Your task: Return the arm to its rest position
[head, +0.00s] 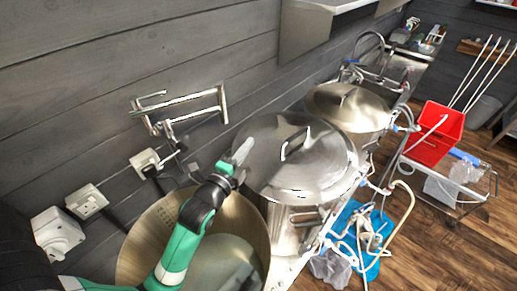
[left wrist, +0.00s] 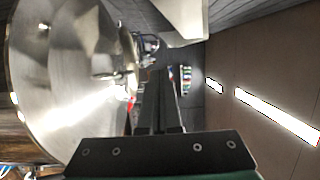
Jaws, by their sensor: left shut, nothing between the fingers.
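My left arm comes in from the bottom left in the head view, green and black. Its gripper (head: 240,152) is shut and empty, raised above the open pot (head: 133,262) and beside the left edge of the lidded steel pot (head: 262,150). In the left wrist view the closed fingers (left wrist: 158,95) point forward, and the large shiny lid (left wrist: 60,60) fills the left side. I cannot tell from the pictures whether the fingertips touch the lid. My right gripper is not in view.
Wall sockets (head: 87,200) are at left. A second lidded pot (head: 350,108) stands farther back. Hoses and a blue tub (head: 372,262) are on the right, near a cart with a red bin (head: 433,135). Wooden floor lies at lower right.

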